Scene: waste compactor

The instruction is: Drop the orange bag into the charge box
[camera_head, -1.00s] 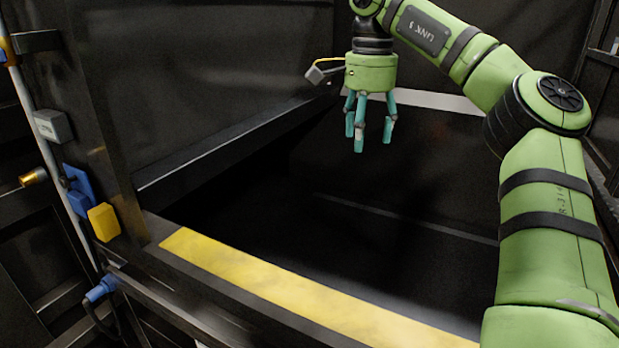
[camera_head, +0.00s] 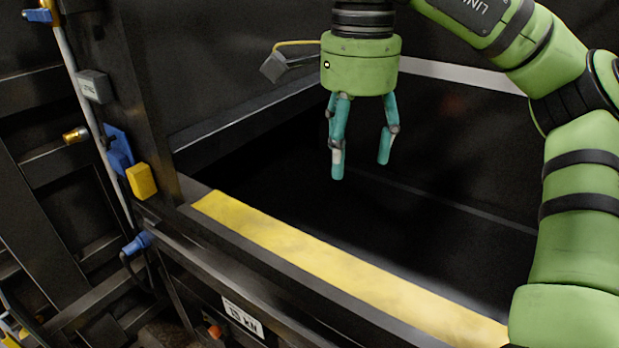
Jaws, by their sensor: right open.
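The charge box (camera_head: 340,268) is the dark, open-topped cavity behind a front edge with a yellow strip. Its inside is very dark and its floor is hard to make out. My right gripper (camera_head: 360,170) hangs over the opening with its teal fingers pointing down. The fingers are spread and nothing is between them. My left gripper is not in view.
A dark wall (camera_head: 240,60) rises along the box's left side. A yellow block (camera_head: 142,181) and blue fittings (camera_head: 118,152) sit on the frame at left, with a grey pipe beside them. A white label (camera_head: 242,318) is on the front below the strip.

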